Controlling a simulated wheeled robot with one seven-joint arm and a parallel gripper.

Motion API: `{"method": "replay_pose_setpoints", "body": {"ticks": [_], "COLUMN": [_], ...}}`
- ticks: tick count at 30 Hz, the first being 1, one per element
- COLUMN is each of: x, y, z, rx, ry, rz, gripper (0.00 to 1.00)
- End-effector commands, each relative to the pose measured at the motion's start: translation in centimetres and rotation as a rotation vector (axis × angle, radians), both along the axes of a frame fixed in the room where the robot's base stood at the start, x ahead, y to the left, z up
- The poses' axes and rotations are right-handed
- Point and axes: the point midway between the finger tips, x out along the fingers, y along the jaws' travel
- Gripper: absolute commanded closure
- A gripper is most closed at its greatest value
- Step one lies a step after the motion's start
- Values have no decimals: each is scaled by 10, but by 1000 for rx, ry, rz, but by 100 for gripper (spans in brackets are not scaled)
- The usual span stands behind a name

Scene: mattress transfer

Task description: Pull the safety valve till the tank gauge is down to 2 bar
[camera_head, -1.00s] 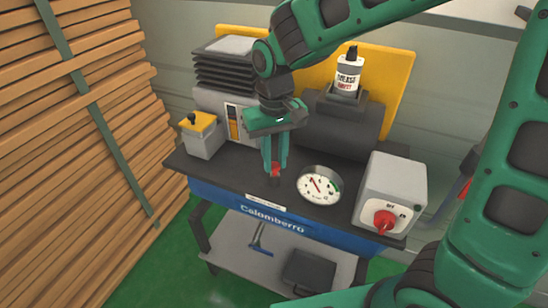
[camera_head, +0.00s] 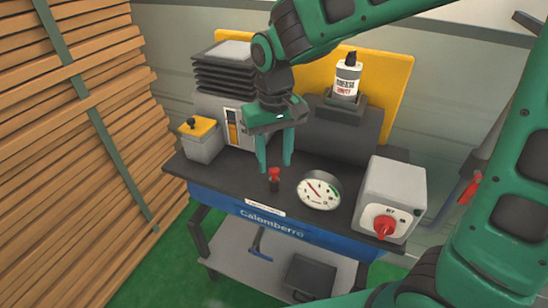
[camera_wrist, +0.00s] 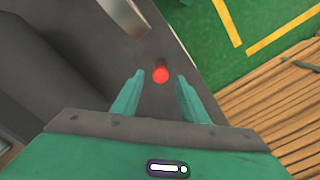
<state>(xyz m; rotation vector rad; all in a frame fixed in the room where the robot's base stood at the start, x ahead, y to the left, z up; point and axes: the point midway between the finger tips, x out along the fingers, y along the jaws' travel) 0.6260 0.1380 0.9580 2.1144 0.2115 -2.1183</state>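The safety valve (camera_head: 274,175) is a small red knob on a dark stem, upright on the front edge of the black bench. My gripper (camera_head: 274,166) is open just above and behind it, its two green fingers apart. In the wrist view the red knob (camera_wrist: 160,74) shows beyond the fingertips (camera_wrist: 158,82), between them and free of both. The tank gauge (camera_head: 319,190) is a round white dial right of the valve. Its red needle points to the upper left; the numbers are too small to read.
A grey box with a red rotary switch (camera_head: 384,227) stands right of the gauge. A yellow-topped box (camera_head: 201,138) is at the left, and a bottle (camera_head: 347,77) stands on the dark tank behind. Stacked planks (camera_head: 75,120) fill the left side.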

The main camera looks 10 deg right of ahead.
Motion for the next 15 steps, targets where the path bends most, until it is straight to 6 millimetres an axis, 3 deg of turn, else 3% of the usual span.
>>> {"method": "replay_pose_setpoints", "body": {"ticks": [15], "x": [2], "y": [0], "z": [85], "rx": [1], "ry": [-2], "rz": [-1], "gripper": [60]}}
